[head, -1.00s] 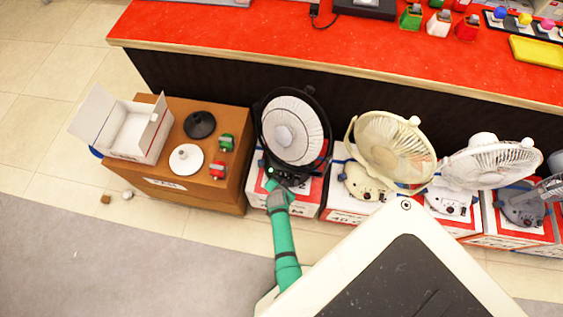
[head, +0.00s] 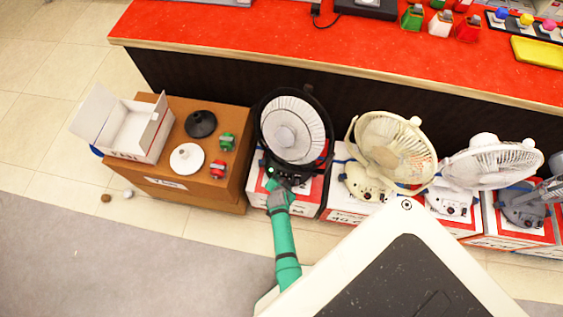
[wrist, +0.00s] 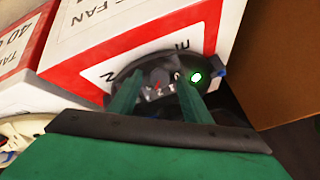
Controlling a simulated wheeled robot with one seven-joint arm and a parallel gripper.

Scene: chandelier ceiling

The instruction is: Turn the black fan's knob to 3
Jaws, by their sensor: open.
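The black fan (head: 293,128) with a pale grille stands on a red and white box (head: 308,192) in the head view. Its dark base (wrist: 150,70) is close up in the wrist view, with a green light (wrist: 196,77) at the right. A grey round knob (wrist: 160,75) shows on the base, with small white marks near it. I cannot read its setting. My gripper (wrist: 158,98) is open, its two green fingers reaching to the base on either side of the knob area. I cannot tell whether they touch it. In the head view my gripper (head: 273,186) is at the front of the base.
A cream fan (head: 393,145) and a white fan (head: 490,165) stand on boxes to the right. A brown cabinet (head: 180,185) with an open white box (head: 135,135) is close on the left. A red counter (head: 260,35) runs behind.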

